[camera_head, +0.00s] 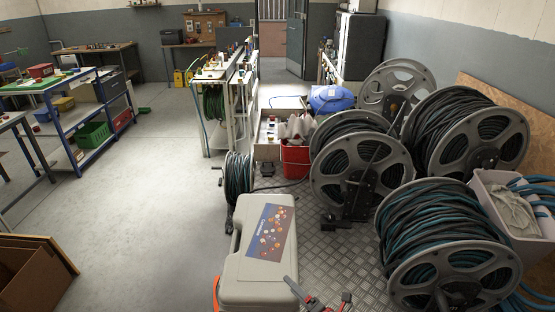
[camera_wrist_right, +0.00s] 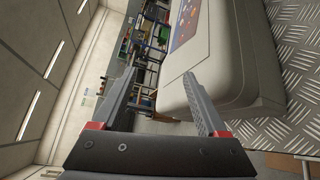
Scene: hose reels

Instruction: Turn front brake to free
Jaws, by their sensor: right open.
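The front hose reel (camera_head: 447,240), wound with dark and teal hose, stands at the lower right in the head view. Its grey flange faces me, and a dark hub part (camera_head: 452,296) shows low on it, cut by the bottom edge. I cannot make out a brake or its setting there. My right gripper (camera_head: 319,291) is at the bottom middle, left of this reel and by the grey case. In the right wrist view its two fingers (camera_wrist_right: 160,78) are spread apart with nothing between them. My left gripper is not in view.
A grey case (camera_head: 255,264) lies close to my right gripper; it also shows in the right wrist view (camera_wrist_right: 216,66). Other reels (camera_head: 362,168) stand behind the front reel. A white bin (camera_head: 510,222) is at the right.

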